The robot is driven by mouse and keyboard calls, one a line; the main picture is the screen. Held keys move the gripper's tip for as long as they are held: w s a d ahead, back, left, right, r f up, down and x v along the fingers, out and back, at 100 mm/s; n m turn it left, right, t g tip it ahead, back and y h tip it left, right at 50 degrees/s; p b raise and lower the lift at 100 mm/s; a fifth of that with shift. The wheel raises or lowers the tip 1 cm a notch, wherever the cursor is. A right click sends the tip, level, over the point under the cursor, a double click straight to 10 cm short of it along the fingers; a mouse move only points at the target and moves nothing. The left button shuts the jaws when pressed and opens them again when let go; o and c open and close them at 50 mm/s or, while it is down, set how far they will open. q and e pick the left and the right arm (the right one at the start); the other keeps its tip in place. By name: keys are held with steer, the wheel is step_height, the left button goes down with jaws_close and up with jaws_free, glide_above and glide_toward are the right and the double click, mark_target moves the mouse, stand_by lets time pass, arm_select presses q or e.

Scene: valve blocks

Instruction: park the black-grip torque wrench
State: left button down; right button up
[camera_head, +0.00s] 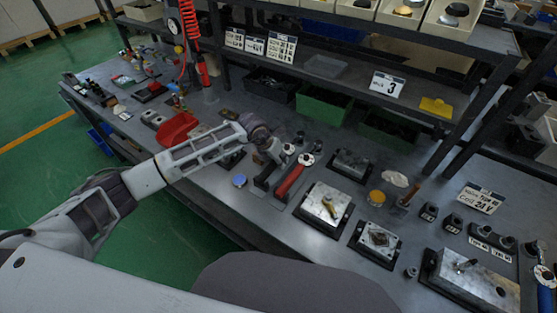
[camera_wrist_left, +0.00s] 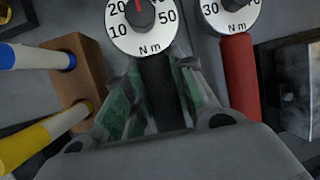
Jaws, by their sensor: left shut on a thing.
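The black-grip torque wrench (camera_wrist_left: 158,92) stands out in the left wrist view, its round white dial beyond the fingers and its black grip between them. My left gripper (camera_wrist_left: 160,108) is shut on that black grip. In the head view my left gripper (camera_head: 272,154) is low over the bench, with the white dial (camera_head: 288,149) just to its right. A red-grip torque wrench (camera_head: 289,181) lies to the right; its red grip also shows in the left wrist view (camera_wrist_left: 240,78). I cannot tell whether the held wrench touches the bench. My right gripper is out of view.
A wooden block (camera_wrist_left: 85,62) with blue and yellow handles is left of the fingers in the wrist view. A valve block (camera_head: 323,208) stands right of the red wrench. A blue-topped disc (camera_head: 239,181) lies near the front edge. Green bins (camera_head: 322,107) stand behind.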

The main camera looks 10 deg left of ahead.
arm_select(q)
steer(key=shift+f, duration=0.25)
stand_by(0.4)
steer(key=c, duration=1.1)
jaws_free()
steer(key=shift+f, duration=0.15)
steer(key=v, duration=1.2)
steer(key=shift+d, duration=0.1)
